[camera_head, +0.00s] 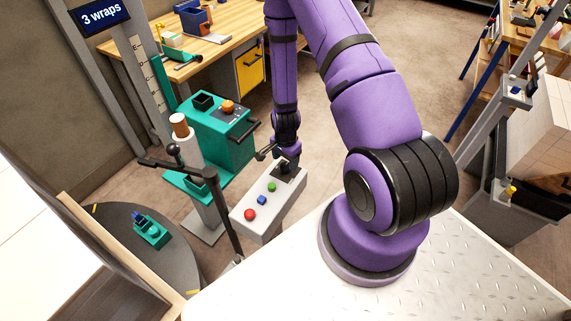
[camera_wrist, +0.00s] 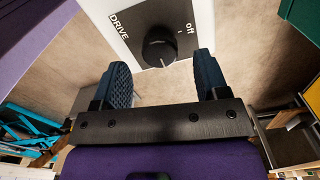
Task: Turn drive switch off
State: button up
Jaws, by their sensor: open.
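The drive switch (camera_wrist: 159,48) is a black round knob on a dark plate, with "DRIVE" marked at its left and "off" at its upper right in the wrist view. I cannot clearly tell which mark the knob points to. The plate sits at the far end of a light grey control box (camera_head: 262,217) in the head view. My gripper (camera_wrist: 166,82) is open, its two blue padded fingers apart, one to each side below the knob. No contact with the knob shows. In the head view my arm partly hides the switch.
The control box also carries a red button (camera_head: 249,214), a blue button (camera_head: 262,200) and a green button (camera_head: 272,187). A dark post with a bar (camera_head: 222,215) stands close at its left. A teal machine (camera_head: 222,135) is behind. A wooden workbench (camera_head: 215,40) stands farther back.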

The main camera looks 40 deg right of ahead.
aim_at(286, 168)
jog(key=shift+f, duration=1.4)
jog(key=shift+c, duration=0.5)
jog(key=c, duration=0.8)
jog(key=shift+c, duration=0.2)
